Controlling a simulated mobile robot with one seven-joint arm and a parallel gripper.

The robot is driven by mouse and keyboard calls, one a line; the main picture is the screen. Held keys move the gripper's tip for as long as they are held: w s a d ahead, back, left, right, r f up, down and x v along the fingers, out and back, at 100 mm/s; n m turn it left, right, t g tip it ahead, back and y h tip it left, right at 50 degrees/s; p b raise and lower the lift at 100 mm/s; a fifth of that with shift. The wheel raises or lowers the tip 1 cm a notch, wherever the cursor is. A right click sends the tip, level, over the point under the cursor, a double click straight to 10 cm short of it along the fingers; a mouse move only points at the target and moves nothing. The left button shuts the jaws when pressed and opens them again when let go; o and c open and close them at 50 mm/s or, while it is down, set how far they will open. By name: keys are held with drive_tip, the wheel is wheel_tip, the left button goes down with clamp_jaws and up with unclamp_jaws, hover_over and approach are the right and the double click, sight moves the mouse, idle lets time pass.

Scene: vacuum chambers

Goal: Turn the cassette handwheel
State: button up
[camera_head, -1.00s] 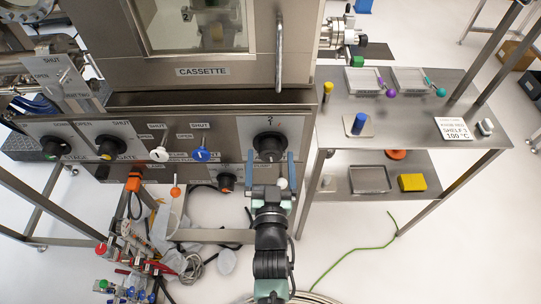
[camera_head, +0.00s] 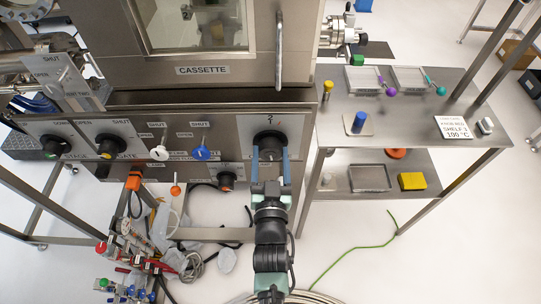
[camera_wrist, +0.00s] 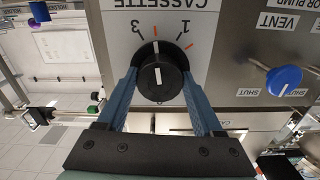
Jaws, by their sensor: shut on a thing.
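The cassette handwheel is a round black knob (camera_wrist: 161,74) with a white pointer line, on a pale plate marked CASSETTE with 3 and 1 in the wrist view. In the head view the handwheel (camera_head: 270,142) sits at the right end of the front panel, partly hidden by my fingers. My gripper (camera_wrist: 163,88) is shut on the handwheel, with one blue finger on each side of it. It also shows in the head view (camera_head: 269,160), reaching up from below.
A blue knob (camera_head: 201,153) and a white knob (camera_head: 160,153) sit left on the same panel. A metal shelf unit (camera_head: 420,128) with small items stands close on the right.

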drive_tip(key=shift+f+n+b, duration=0.2)
drive_tip(key=shift+n+b, duration=0.45)
drive_tip(key=shift+n, duration=0.45)
drive_tip(key=shift+r+n, duration=0.2)
drive_tip(key=shift+n, duration=0.9)
drive_tip(key=o, duration=1.4)
drive_tip(key=shift+c, duration=0.2)
drive_tip(key=shift+s, duration=0.1)
drive_tip(key=s+b, duration=0.2)
drive_tip(key=s, duration=1.1)
drive_tip(key=shift+w, duration=0.15)
